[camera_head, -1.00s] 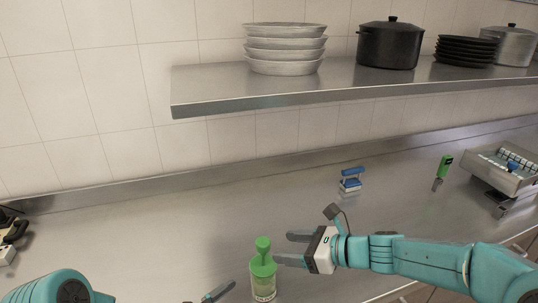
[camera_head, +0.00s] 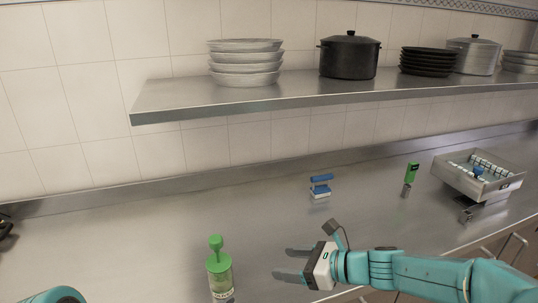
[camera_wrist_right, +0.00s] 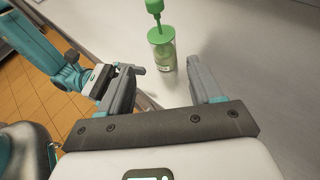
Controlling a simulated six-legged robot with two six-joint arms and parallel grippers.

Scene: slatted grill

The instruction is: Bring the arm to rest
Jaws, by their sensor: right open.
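My right gripper (camera_head: 283,264) is open and empty in the head view, its fingers pointing left over the counter. A green-capped bottle (camera_head: 220,277) stands upright left of the fingertips, with a gap between. In the right wrist view the bottle (camera_wrist_right: 162,50) stands beyond and between the open fingers (camera_wrist_right: 165,85). Only a teal piece of my left arm (camera_head: 58,296) shows at the bottom left of the head view. My left gripper (camera_wrist_right: 135,72) shows small in the right wrist view, and its jaw state is unclear.
The steel counter (camera_head: 130,235) has free room at left. A blue-handled brush-like item (camera_head: 320,187), a green-handled tool (camera_head: 410,178) and a steel tray (camera_head: 462,181) lie to the right. A shelf (camera_head: 160,103) above holds white bowls (camera_head: 245,64), a black pot (camera_head: 349,56) and dark plates (camera_head: 428,62).

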